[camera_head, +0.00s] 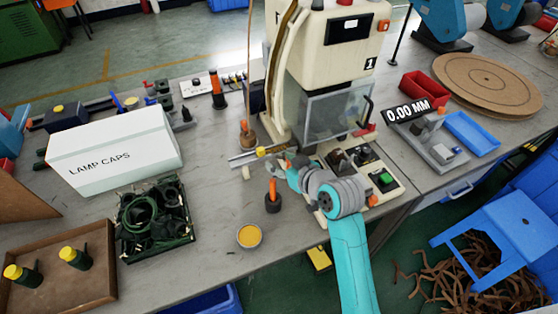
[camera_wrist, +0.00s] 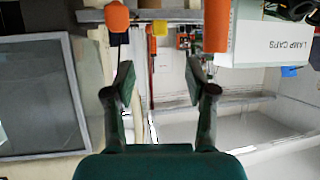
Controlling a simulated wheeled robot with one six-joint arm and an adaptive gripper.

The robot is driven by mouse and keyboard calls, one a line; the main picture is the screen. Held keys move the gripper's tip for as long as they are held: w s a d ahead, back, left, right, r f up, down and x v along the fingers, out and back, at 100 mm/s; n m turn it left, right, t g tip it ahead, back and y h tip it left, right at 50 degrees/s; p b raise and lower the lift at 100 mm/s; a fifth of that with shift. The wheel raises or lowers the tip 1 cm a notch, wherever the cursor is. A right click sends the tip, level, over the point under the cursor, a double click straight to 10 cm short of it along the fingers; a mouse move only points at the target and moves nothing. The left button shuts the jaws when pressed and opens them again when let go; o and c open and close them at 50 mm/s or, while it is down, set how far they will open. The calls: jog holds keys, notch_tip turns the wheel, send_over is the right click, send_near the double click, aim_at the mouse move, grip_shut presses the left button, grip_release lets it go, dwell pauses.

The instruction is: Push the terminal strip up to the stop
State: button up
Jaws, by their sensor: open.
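My gripper (camera_head: 275,165) is low in front of the white machine (camera_head: 335,60), beside a pale metal rail (camera_head: 242,159) with a small yellow piece (camera_head: 261,152) on it. In the wrist view its two fingers (camera_wrist: 160,82) are apart, with nothing gripped between them. A thin reddish strip (camera_wrist: 151,72) and a yellow block (camera_wrist: 160,27) show beyond the gap between the fingers. I cannot tell surely which part is the terminal strip or the stop; that area is small and partly hidden by my gripper.
An orange-handled tool (camera_head: 272,190) stands upright close to my gripper, with a yellow dish (camera_head: 249,236) in front. The LAMP CAPS box (camera_head: 115,150) and a dark crate of cables (camera_head: 155,215) are to the left. A control panel (camera_head: 372,170) lies right of my gripper.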

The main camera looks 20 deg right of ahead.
aim_at(262, 151)
jog(key=shift+w, duration=0.1)
jog(key=x, duration=1)
jog(key=shift+w+a+f, duration=0.1)
jog(key=shift+w+f, duration=0.05)
jog(key=shift+w, duration=0.1)
grip_shut()
grip_release()
jog(key=v, duration=1.2)
